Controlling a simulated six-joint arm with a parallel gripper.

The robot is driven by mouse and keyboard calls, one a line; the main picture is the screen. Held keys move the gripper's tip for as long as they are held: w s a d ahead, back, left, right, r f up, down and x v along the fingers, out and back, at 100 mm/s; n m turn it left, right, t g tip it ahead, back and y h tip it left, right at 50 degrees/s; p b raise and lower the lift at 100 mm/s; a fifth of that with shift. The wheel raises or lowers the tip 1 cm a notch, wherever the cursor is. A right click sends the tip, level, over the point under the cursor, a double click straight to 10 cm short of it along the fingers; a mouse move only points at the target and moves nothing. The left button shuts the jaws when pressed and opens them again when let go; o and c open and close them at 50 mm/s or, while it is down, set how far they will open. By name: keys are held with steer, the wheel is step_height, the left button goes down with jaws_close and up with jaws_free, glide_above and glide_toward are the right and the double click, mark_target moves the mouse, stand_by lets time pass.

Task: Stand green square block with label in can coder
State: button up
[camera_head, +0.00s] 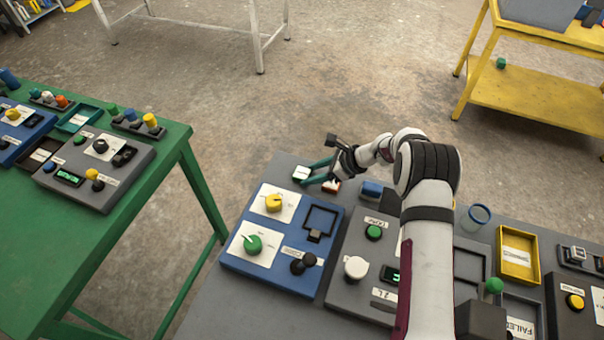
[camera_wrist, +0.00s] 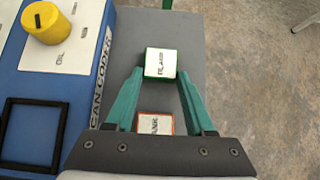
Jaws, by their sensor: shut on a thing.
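The green square block (camera_head: 301,173) has a white label on top and stands on or just above the grey table, beyond the blue can coder. In the wrist view the green block (camera_wrist: 160,65) is between the teal fingertips of my gripper (camera_head: 308,172), which is shut on it. I cannot tell whether it is lifted. The can coder (camera_head: 233,262) is a blue panel with a black square frame (camera_head: 306,222). The frame also shows in the wrist view (camera_wrist: 62,132), left of my gripper (camera_wrist: 159,78).
A red-edged labelled block (camera_wrist: 154,123) lies between my fingers near the palm.

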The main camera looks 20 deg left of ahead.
jaws_close()
steer(key=shift+r, duration=0.1)
